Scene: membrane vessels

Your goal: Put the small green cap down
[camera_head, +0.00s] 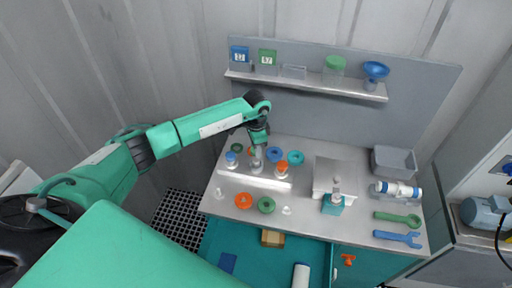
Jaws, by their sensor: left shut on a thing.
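My left gripper (257,146) points down over the left part of the bench, just above the middle vessel of a white rack. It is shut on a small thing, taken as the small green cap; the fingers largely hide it. A small dark green ring (237,147) lies behind the rack, left of the gripper. A larger green ring (267,205) lies in front of the rack. My right gripper is not in view.
Blue (275,154) and teal (295,157) rings lie behind the rack; an orange ring (243,201) lies in front. A white block (333,170), grey bin (394,161) and wrenches (398,219) take up the right. A shelf (305,82) runs above.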

